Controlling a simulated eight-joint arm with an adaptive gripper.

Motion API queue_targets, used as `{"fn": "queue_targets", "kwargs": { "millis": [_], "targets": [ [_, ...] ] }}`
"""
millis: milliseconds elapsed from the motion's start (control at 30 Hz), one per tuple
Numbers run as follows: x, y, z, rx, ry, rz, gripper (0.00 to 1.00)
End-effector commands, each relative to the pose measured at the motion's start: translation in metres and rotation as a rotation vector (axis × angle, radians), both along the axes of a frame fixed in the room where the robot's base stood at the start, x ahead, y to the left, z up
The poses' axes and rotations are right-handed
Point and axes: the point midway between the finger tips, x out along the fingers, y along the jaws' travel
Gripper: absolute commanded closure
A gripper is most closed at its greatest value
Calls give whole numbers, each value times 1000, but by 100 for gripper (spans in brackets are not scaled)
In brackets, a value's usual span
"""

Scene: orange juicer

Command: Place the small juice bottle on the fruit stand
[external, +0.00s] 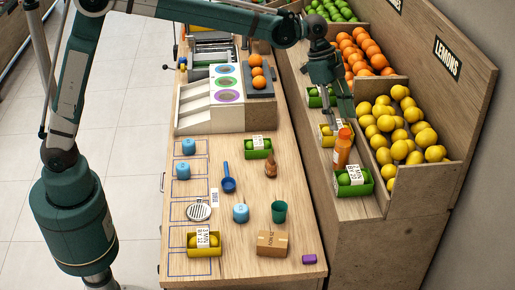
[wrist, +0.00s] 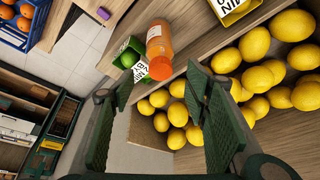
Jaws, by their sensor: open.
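The small juice bottle (external: 342,153), orange with an orange cap, stands about upright on the front ledge of the fruit stand (external: 345,208). It is between a yellow tray and a green tray. In the wrist view the bottle (wrist: 159,50) shows beyond my fingertips, beside the green tray, with nothing around it from my gripper. My gripper (external: 341,108) is open and empty, just above and behind the bottle in the external view. Its two spread fingers also show in the wrist view (wrist: 160,88). The fingers appear apart from the bottle.
The green tray (external: 353,181) and yellow tray (external: 328,135) sit close to the bottle on the ledge. Lemons (external: 400,125) and oranges (external: 362,50) fill the bins behind. The wooden counter (external: 240,275) holds cups, a spoon, a box and trays.

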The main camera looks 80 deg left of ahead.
Motion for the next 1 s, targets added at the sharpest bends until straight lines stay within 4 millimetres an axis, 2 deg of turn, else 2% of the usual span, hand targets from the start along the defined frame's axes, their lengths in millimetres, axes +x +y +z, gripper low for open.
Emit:
{"fn": "queue_targets", "kwargs": {
  "millis": [667,867,1000],
  "targets": [
    [-3,0,2,0,0,4,54],
    [-20,1,10,3,-4,30,54],
    [-43,1,21,4,-7,65,54]
  ]
}}
